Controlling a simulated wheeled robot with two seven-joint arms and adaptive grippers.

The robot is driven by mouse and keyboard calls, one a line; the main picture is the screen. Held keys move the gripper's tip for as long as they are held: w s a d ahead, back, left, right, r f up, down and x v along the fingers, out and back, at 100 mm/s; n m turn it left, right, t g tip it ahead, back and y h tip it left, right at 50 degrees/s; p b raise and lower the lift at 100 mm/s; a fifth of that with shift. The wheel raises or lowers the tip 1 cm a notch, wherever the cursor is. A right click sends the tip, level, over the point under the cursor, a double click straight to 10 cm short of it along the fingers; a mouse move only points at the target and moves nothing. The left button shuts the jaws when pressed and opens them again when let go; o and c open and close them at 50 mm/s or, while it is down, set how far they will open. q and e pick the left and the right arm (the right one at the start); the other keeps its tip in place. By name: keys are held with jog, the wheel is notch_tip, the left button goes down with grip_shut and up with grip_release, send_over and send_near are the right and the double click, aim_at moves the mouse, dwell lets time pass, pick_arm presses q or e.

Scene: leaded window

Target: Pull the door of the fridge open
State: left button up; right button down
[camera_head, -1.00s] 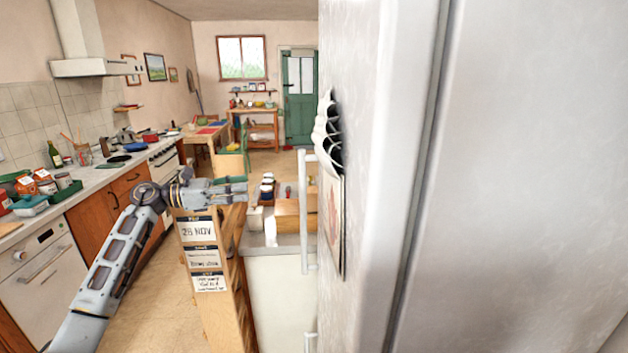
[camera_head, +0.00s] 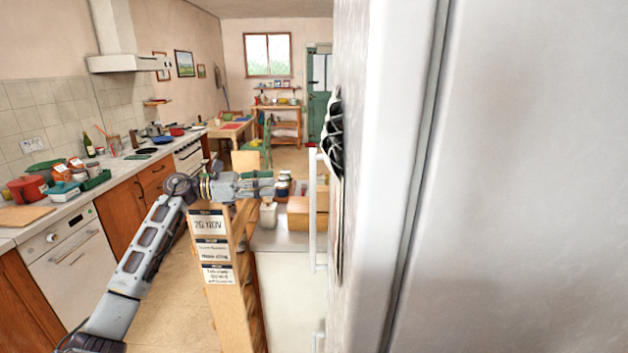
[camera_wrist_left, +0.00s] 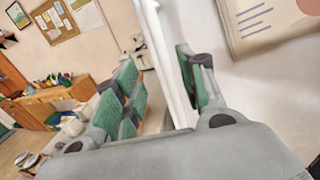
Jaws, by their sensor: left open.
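The fridge (camera_head: 530,180) is a large pale grey-white block filling the right of the head view. Its upper handle (camera_head: 312,215) is a white vertical bar standing off the front. My left gripper (camera_head: 264,183) is open, with green finger pads, and points right towards the handle, with a gap between them in the head view. In the left wrist view the white handle bar (camera_wrist_left: 166,60) runs between the fingers of the gripper (camera_wrist_left: 157,66). I cannot tell there how deep it sits between them. The door looks shut. My right gripper is not in view.
A wooden post with labels (camera_head: 212,250) stands just below my left gripper. Papers (camera_head: 333,125) hang on the fridge front. Behind is a counter (camera_head: 280,238) with boxes and jars. Kitchen units (camera_head: 75,255) line the left, with open floor (camera_head: 175,300) between.

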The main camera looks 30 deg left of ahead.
aim_at(313, 179)
pick_arm(q)
jog(key=shift+w+d, duration=0.15)
jog(key=p+x, duration=0.4)
jog(key=x, duration=0.8)
jog(key=shift+w+d, duration=0.25)
jog(key=shift+w, duration=0.05)
jog(key=shift+w+d, duration=0.25)
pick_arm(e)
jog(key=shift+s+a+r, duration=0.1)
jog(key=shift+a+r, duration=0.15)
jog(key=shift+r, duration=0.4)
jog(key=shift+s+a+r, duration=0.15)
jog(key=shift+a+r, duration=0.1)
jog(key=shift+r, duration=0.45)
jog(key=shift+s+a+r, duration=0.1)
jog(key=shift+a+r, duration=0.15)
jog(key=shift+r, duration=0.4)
pick_arm(q)
jog(key=shift+c, duration=0.5)
jog(key=c, duration=0.7)
grip_shut()
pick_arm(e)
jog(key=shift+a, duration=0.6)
